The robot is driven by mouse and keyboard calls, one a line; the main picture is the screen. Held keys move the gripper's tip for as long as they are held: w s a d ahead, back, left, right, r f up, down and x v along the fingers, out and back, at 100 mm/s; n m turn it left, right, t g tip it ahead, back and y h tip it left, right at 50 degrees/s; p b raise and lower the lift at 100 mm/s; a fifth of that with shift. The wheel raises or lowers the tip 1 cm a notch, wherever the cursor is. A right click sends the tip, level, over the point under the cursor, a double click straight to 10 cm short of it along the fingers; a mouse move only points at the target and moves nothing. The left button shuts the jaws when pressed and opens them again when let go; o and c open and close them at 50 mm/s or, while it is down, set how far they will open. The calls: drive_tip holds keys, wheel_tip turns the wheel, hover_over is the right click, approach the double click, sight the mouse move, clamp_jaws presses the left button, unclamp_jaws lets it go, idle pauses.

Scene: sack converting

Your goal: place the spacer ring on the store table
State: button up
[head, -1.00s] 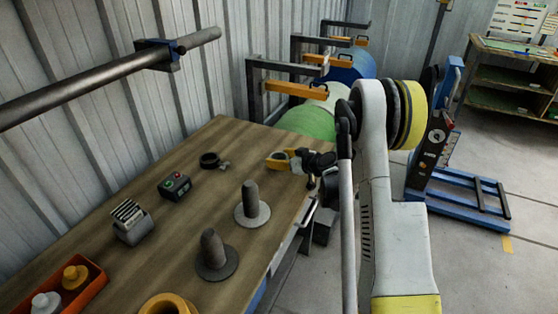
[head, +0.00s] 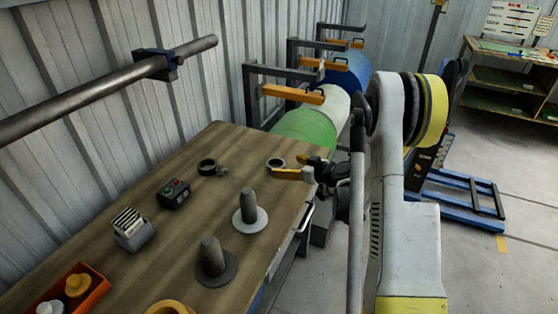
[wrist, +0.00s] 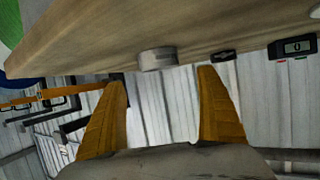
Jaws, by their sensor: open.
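The spacer ring, a small grey ring (head: 276,163), lies flat on the wooden store table (head: 190,222) near its far right corner. It also shows in the wrist view (wrist: 157,59), on the tabletop just beyond the fingertips and between their lines. My gripper (head: 281,174) is at the table's right edge, its yellow fingers pointing left towards the ring. In the wrist view its two fingers (wrist: 162,76) stand wide apart with nothing between them. One finger is mostly hidden in the head view.
A dark collar (head: 206,166) lies left of the ring, with a control box (head: 173,193) and a card holder (head: 132,228) nearer. Two spindles on discs (head: 249,208) (head: 213,262) stand nearer along the right side. Orange brackets and rolls (head: 308,130) stand behind the table.

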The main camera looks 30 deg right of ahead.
drive_tip(key=p+v, duration=0.1)
drive_tip(key=v, duration=0.3)
drive_tip(key=shift+s+d+r, duration=0.1)
drive_tip(key=shift+s+r, duration=0.2)
drive_tip(key=shift+s, duration=0.1)
drive_tip(key=s+a+r+m+g, duration=0.1)
drive_tip(key=s+a+r+g, duration=0.45)
drive_tip(key=a+r, duration=0.8)
drive_tip(key=s+a+r+m+h, duration=0.1)
drive_tip(key=s+a, duration=0.3)
drive_tip(key=s, duration=0.7)
drive_tip(key=s+a+m+h, duration=0.1)
drive_tip(key=s+a, duration=0.3)
drive_tip(key=s, duration=0.6)
drive_tip(key=shift+s+r+h, duration=0.35)
drive_tip(key=shift+s+h, duration=0.05)
drive_tip(key=shift+h, duration=0.3)
drive_tip(key=shift+a, duration=0.2)
